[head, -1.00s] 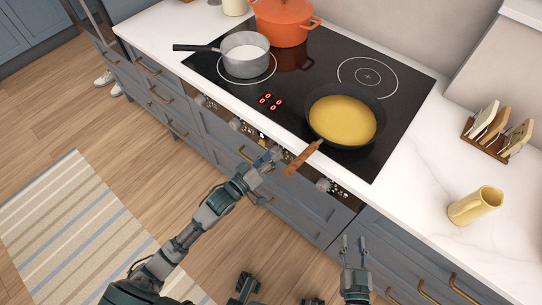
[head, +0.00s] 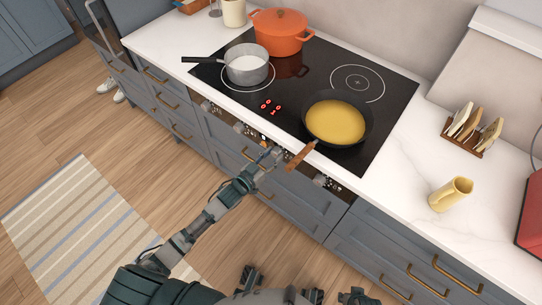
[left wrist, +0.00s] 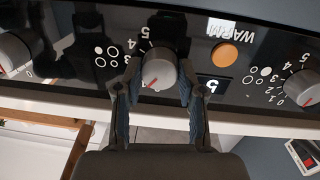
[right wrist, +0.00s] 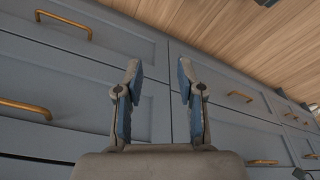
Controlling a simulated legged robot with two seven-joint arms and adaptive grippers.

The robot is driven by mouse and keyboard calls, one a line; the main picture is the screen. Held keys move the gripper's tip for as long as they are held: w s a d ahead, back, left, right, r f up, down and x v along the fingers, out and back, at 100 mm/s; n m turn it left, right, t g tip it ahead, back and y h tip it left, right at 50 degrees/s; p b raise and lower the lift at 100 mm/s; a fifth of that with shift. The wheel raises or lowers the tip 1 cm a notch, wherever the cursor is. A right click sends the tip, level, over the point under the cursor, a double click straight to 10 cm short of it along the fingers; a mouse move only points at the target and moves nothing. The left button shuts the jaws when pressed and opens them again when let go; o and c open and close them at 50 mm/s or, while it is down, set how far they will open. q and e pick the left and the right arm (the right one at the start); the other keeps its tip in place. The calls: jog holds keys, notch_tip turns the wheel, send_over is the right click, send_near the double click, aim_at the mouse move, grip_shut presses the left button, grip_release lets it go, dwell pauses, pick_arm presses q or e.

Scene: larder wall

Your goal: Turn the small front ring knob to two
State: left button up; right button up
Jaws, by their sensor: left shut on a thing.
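My left gripper (head: 270,156) is at the stove's front control panel, below the frying pan's handle. In the left wrist view its fingers (left wrist: 157,72) are shut on a grey knob (left wrist: 158,66), one on each side. This knob has a red mark on its lower edge, numbers printed around it and a ring-pattern symbol beside it, too small to read surely. The red display (head: 270,107) on the hob shows several digits; the lower left one looks like a 1. My right gripper (right wrist: 158,78) is open and empty before the blue-grey drawers.
A frying pan (head: 337,120) with yellow contents has its wooden handle (head: 300,154) jutting over the front edge, close to my left gripper. A grey saucepan (head: 248,68) and an orange pot (head: 280,30) stand on the hob (head: 310,75). Another knob (left wrist: 302,86) is to the right.

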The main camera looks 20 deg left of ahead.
pick_arm(q)
jog(key=m+p, duration=0.3)
jog(key=shift+m, duration=0.4)
jog(key=shift+f+m, duration=0.1)
jog(key=shift+m, duration=0.4)
pick_arm(e)
jog(key=s+x, duration=0.2)
jog(key=x, duration=0.9)
jog(key=shift+f, duration=0.25)
jog(key=shift+a, duration=0.1)
pick_arm(q)
jog(key=o, duration=1.1)
jog(key=shift+o, duration=0.2)
